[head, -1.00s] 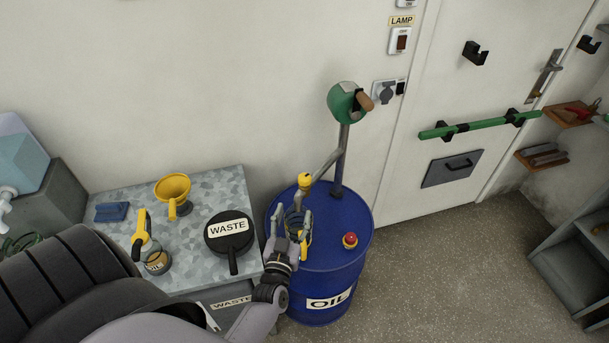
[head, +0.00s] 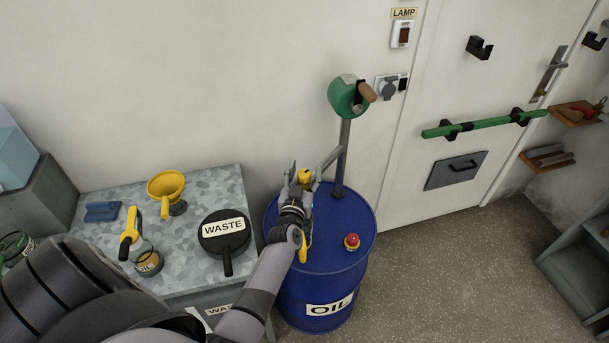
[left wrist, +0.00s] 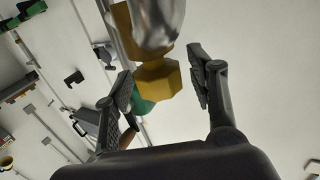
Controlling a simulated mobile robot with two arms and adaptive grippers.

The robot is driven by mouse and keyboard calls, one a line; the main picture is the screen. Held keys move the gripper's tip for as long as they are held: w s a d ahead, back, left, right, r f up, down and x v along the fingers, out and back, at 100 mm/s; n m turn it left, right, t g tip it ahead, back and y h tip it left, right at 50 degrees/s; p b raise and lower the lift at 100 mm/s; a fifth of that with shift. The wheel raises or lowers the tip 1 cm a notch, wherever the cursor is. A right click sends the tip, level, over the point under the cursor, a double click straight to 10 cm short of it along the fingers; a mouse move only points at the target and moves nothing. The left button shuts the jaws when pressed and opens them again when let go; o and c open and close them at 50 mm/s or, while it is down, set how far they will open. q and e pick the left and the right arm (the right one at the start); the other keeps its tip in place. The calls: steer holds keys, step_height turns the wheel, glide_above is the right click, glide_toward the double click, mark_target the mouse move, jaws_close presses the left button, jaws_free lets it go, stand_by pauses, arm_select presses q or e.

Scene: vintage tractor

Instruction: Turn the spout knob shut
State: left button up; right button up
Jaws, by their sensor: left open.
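The yellow spout knob (head: 305,176) sits at the end of a grey metal pipe (head: 329,160) above the blue oil drum (head: 324,262). In the left wrist view the faceted knob (left wrist: 157,80) is between the two fingers, with the shiny spout (left wrist: 158,22) above it. My left gripper (head: 303,182) is open, its fingers on either side of the knob with gaps visible. A yellow curved handle (head: 304,250) shows below the gripper; what it belongs to is mostly hidden by my arm. My right gripper is not in view.
A green pump head (head: 345,97) stands behind. On the left, a table (head: 222,182) holds a yellow funnel (head: 167,184), a black waste pan (head: 222,236) and a yellow-handled tool (head: 131,232).

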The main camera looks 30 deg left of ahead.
arm_select(q)
steer(key=shift+c, duration=0.2)
steer(key=c, duration=1.1)
steer(key=shift+f, duration=0.1)
